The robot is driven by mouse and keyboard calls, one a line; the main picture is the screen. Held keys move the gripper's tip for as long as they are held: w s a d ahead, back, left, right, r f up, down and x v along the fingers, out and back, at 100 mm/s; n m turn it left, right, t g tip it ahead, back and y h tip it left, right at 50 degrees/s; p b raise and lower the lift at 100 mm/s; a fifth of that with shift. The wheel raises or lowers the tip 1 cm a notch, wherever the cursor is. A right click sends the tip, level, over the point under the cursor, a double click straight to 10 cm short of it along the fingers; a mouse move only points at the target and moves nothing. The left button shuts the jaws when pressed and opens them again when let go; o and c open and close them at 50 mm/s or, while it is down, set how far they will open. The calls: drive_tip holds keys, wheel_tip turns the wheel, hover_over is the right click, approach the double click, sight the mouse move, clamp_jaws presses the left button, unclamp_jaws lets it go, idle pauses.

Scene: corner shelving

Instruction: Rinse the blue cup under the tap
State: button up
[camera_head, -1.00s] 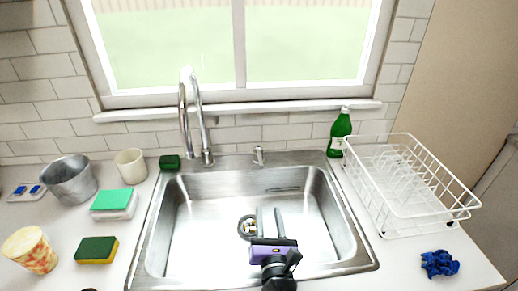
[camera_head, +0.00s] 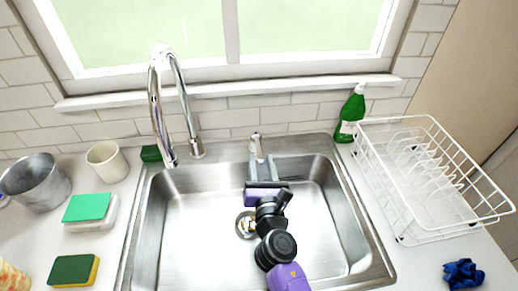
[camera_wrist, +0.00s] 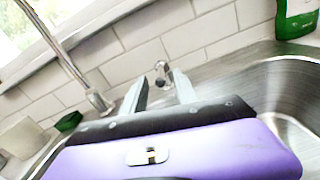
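The chrome tap (camera_head: 172,105) arches over the left back of the steel sink, with no water stream showing. A small metal tap lever (camera_head: 257,146) stands on the sink's back rim. My gripper (camera_head: 266,167) is open and empty over the back of the sink, with its fingers pointing towards the lever. In the wrist view the lever (camera_wrist: 161,72) appears between and just beyond the two fingertips (camera_wrist: 160,92); I cannot tell whether they touch it. No blue cup is visible; a cream cup (camera_head: 107,162) stands left of the sink.
The sink basin (camera_head: 190,235) is empty below my arm. A metal bucket (camera_head: 38,184), sponges (camera_head: 74,270) and a green-topped block (camera_head: 88,208) stand left. A green bottle (camera_head: 351,114), white dish rack (camera_head: 408,238) and crumpled blue cloth (camera_head: 462,273) are right.

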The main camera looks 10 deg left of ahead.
sight(257, 139)
drive_tip(key=shift+b+x, duration=0.4)
drive_tip(key=shift+x, duration=2.1)
clamp_jaws()
